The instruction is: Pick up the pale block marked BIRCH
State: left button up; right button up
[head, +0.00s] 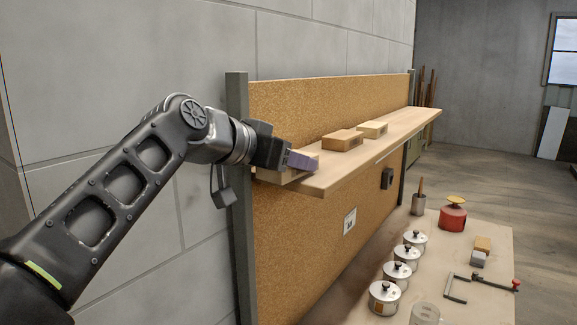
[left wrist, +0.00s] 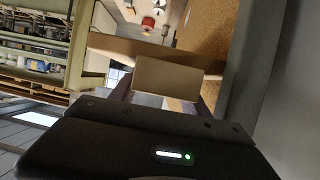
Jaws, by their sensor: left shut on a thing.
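My left gripper (head: 302,161) is at the near left end of the wooden shelf (head: 345,172) and is shut on a pale tan block. In the left wrist view this block (left wrist: 168,77) sits between the purple fingers, its plain broad face toward the camera. No marking can be read on it, so I cannot tell whether it is the BIRCH one. My right gripper is not in view.
A cork board (head: 300,100) backs the shelf, with a dark post (head: 238,200) close to my left wrist. Below, a table (head: 465,312) holds several lidded tins (head: 384,298), a red pot (head: 452,217), small blocks and a clamp (head: 457,288). The far shelf end is clear.

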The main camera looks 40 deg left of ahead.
pick_arm(q)
jog(key=shift+r, duration=0.2)
jog(key=shift+c, duration=0.2)
jog(key=shift+r, duration=0.55)
notch_tip(320, 180, up, 16)
jog(key=p, duration=0.4)
jog(key=shift+r, duration=0.25)
dwell(0.4)
